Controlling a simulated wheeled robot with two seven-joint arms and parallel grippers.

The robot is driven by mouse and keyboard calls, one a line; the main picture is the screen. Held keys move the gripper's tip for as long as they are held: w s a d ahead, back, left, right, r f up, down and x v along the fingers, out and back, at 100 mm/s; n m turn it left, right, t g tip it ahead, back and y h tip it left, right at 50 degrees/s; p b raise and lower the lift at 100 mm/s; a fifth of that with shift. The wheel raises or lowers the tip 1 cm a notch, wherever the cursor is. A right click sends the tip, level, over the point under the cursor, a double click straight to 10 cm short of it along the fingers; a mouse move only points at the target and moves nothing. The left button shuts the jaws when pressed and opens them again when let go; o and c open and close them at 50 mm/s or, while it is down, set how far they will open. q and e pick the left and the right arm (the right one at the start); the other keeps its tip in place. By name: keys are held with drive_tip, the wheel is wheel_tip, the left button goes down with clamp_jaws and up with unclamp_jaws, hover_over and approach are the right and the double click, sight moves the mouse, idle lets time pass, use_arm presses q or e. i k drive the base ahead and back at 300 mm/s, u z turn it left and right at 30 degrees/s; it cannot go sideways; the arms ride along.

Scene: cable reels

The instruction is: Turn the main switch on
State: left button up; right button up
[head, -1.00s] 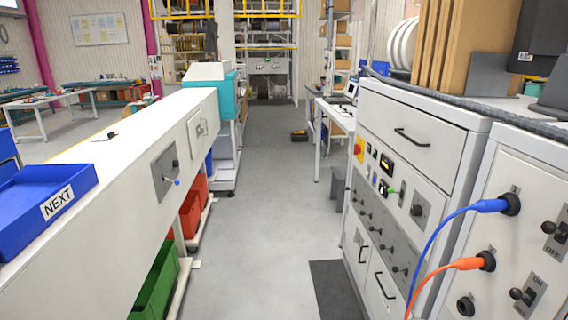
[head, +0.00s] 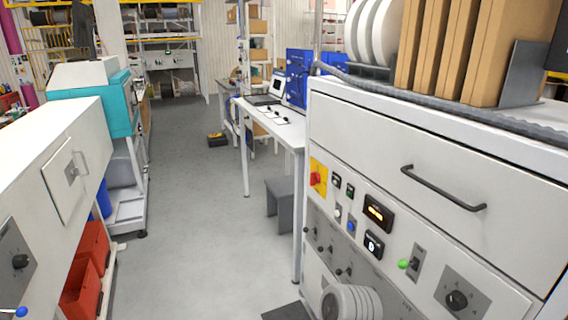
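The red rotary knob of the main switch (head: 316,178) sits on a yellow plate at the upper left of the white cabinet's front panel. The knob is small in the picture and I cannot tell which position it is turned to. No gripper fingers show in the head view, so neither gripper is seen near the switch. Nothing covers the switch.
Right of the switch are small buttons, a lit orange display (head: 378,213), a green-tipped lever (head: 409,264) and a black rotary knob (head: 457,300). A drawer handle (head: 443,188) juts out above. A grey stool (head: 281,202) stands beyond.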

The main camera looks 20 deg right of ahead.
sight(315, 176)
drive_tip(key=i, duration=2.6)
drive_tip(key=z, duration=2.4)
